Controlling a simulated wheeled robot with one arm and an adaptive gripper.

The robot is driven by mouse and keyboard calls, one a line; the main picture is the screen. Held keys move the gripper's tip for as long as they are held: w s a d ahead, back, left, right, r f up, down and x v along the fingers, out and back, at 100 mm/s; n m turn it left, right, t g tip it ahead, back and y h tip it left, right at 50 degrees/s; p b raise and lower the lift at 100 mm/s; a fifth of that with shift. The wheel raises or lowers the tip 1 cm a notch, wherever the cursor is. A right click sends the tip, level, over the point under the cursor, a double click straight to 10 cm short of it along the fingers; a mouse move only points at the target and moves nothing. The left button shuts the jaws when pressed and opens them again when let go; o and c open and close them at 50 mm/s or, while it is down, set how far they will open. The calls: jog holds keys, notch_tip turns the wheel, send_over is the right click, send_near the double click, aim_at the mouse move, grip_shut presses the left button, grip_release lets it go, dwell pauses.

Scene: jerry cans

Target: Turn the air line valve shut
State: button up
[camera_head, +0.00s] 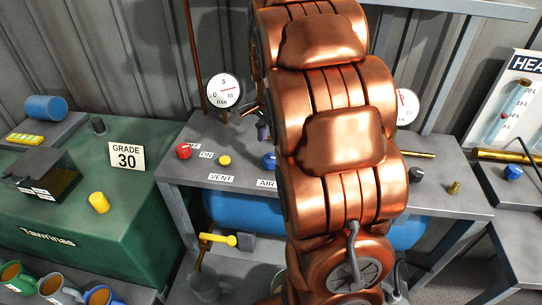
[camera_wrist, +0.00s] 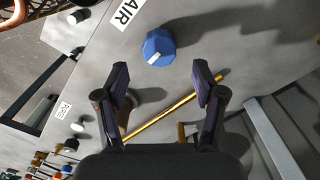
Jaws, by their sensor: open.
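The air line valve is a blue faceted knob (camera_wrist: 159,44) with a white pointer mark, on the grey bench top beside the AIR label (camera_wrist: 126,13). In the wrist view the mark points toward the lower left. In the head view the knob (camera_head: 268,160) shows just left of my copper arm, with its AIR label (camera_head: 266,183) in front. My gripper (camera_wrist: 160,69) is open and empty. Its two fingertips appear just below the knob in the wrist view, apart from it. In the head view my arm hides most of the gripper.
A red knob (camera_head: 183,151) and a yellow VENT knob (camera_head: 224,160) sit left of the blue one. A pressure gauge (camera_head: 223,91) stands behind. A brass rod (camera_wrist: 175,108) lies along the bench. A blue tank (camera_head: 237,212) is below. A green cabinet (camera_head: 90,215) stands left.

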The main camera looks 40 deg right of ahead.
aim_at(270, 157)
jog(key=shift+f+p, duration=0.6)
jog(key=shift+f, duration=2.25)
jog(key=shift+c, duration=0.3)
jog(key=c, duration=1.1)
jog(key=n+b, duration=0.3)
jog(key=shift+w+f+n, duration=0.1)
jog(key=shift+n, duration=0.2)
jog(key=n+b, duration=0.3)
jog(key=n, duration=0.2)
jog(key=shift+b, duration=0.3)
jog(key=n+b, duration=0.1)
jog(key=n, duration=0.4)
jog(key=shift+a+b, duration=0.1)
jog(key=shift+b, duration=0.25)
jog(key=shift+n+b, duration=0.4)
jog(key=shift+n, duration=1.7)
